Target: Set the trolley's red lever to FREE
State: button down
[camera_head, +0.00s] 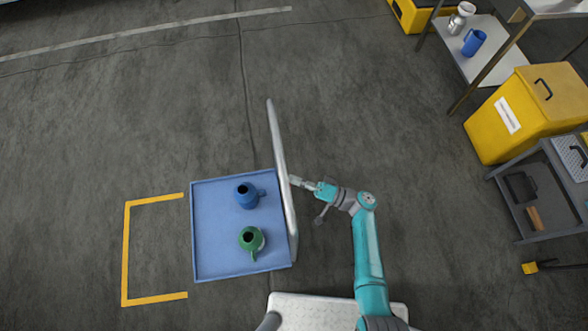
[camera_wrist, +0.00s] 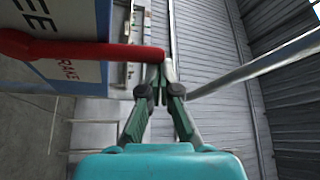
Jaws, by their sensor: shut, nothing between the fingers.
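The trolley (camera_head: 215,262) is a blue tray with a tall grey push handle (camera_head: 280,160) on its right side. The red lever (camera_wrist: 100,52) runs across the wrist view from the left, its tip at my fingertips. Behind it is a white and blue label with part of FREE (camera_wrist: 40,10) above the lever and part of BRAKE (camera_wrist: 68,71) below it. My gripper (camera_wrist: 161,72) is shut and empty, its tips at the lever's end; I cannot tell whether they touch. In the head view my gripper (camera_head: 298,182) is beside the handle, and the lever is hidden.
A blue jug (camera_head: 246,197) and a green jug (camera_head: 250,240) stand on the tray. A yellow floor bracket (camera_head: 126,250) lies left of the trolley. A yellow bin (camera_head: 490,120) and grey cart (camera_head: 508,172) stand at right. Floor beyond the trolley is clear.

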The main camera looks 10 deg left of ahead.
jog(key=shift+n, duration=0.5)
jog(key=shift+s+d+f, duration=0.25)
jog(key=shift+s+f, duration=0.05)
jog(key=shift+s, duration=0.55)
jog(key=shift+s+d+f, duration=0.2)
jog(key=shift+s+f, duration=0.15)
jog(key=shift+s, duration=0.5)
jog(key=shift+s+d+f, duration=0.25)
jog(key=shift+s+f, duration=0.05)
jog(key=shift+s, duration=0.55)
jog(key=shift+s+f, duration=0.1)
jog(key=shift+s, duration=0.05)
jog(key=w+r, duration=0.3)
jog(key=d+f, duration=0.3)
jog(key=d, duration=0.6)
jog(key=shift+s+d+f, duration=0.2)
jog(key=shift+s, duration=0.1)
